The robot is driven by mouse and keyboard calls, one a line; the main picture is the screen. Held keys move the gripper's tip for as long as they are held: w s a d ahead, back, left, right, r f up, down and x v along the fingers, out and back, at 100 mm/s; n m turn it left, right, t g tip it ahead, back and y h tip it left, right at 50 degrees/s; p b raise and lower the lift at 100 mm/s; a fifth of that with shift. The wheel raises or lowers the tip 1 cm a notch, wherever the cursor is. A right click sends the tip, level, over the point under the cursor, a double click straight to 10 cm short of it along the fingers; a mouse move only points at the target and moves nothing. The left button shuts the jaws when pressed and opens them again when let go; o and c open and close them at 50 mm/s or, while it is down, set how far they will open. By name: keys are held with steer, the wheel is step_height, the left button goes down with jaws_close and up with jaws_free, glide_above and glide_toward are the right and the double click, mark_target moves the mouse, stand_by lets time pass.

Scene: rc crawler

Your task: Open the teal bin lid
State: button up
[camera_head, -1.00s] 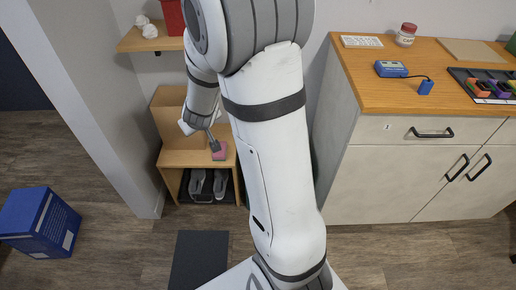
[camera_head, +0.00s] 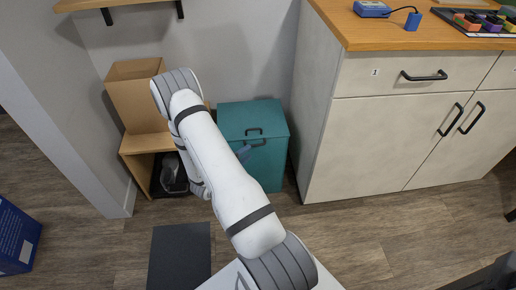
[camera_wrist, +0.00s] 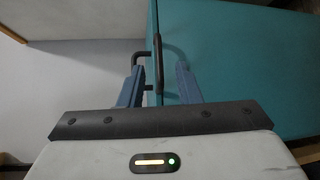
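The teal bin (camera_head: 270,165) stands on the floor between the wooden shoe bench and the pale cabinet. Its lid (camera_head: 235,115) looks shut, with a dark handle (camera_head: 254,131) on it; a second dark handle-like bar shows just below. My gripper (camera_head: 243,153) is at the bin's near upper side, partly hidden by my arm. In the wrist view, my gripper (camera_wrist: 158,72) is open, with a blue-grey finger on either side of a dark handle (camera_wrist: 158,62). I cannot tell whether the fingers touch it. The teal bin (camera_wrist: 245,60) fills the right of that view.
The pale cabinet (camera_head: 385,145) stands close on the bin's right. The shoe bench (camera_head: 140,143) with a cardboard box (camera_head: 135,95) is on its left. A dark mat (camera_head: 180,255) and a blue box (camera_head: 15,240) lie on the floor. Floor before the cabinet is clear.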

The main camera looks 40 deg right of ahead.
mark_target(256, 145)
steer(key=b+x, duration=0.1)
steer(key=x, duration=0.6)
steer(key=shift+b, duration=0.35)
steer(key=shift+c, duration=0.3)
jaws_close()
